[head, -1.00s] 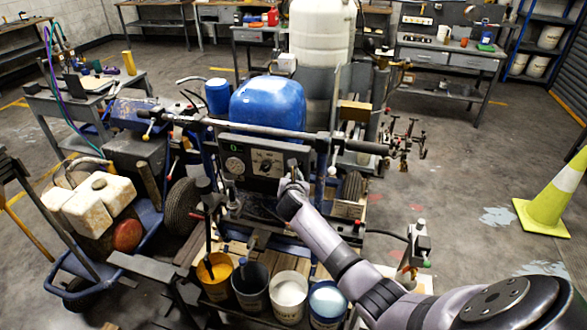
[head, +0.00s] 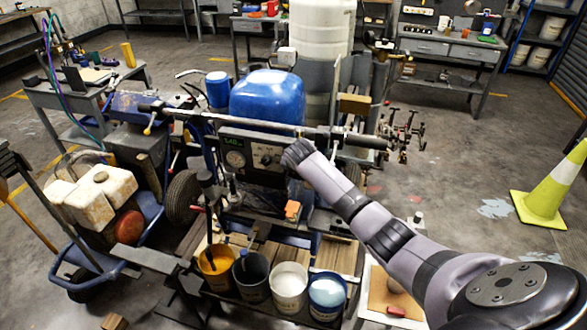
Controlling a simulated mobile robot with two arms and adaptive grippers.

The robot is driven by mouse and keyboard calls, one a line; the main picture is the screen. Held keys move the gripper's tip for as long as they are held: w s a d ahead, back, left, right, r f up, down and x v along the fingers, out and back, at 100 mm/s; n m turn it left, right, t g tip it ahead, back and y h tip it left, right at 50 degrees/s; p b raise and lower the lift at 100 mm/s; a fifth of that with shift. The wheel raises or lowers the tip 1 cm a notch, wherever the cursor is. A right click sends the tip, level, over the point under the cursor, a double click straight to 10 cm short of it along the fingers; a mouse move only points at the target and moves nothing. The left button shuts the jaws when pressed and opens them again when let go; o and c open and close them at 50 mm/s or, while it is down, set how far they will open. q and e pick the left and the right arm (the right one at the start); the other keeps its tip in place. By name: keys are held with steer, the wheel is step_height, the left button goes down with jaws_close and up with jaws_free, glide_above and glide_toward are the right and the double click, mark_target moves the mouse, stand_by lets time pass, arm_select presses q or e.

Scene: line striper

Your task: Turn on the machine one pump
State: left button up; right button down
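The line striper stands in the middle of the head view, with a blue tank (head: 267,98) and a long handlebar (head: 230,122). Below the bar is its dark control panel (head: 238,143), with a round gauge (head: 235,159), a dial (head: 264,161) and a lit green display (head: 233,143) whose digits are too small to read surely. My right gripper (head: 292,152) is at the right part of the panel, below the bar. My own wrist hides its fingers and that part of the panel, so contact and opening cannot be told. My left gripper is not in view.
Several paint buckets (head: 289,284) stand in front of the machine. A cart with a white can (head: 103,190) is at left. A yellow-green cone (head: 548,196) stands on open floor at right. A large white tank (head: 322,30) and workbenches (head: 452,47) are behind.

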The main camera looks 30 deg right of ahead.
steer(key=shift+r, duration=0.15)
steer(key=c, duration=1.6)
jaws_free()
steer(key=shift+w, duration=0.1)
steer(key=v, duration=1.2)
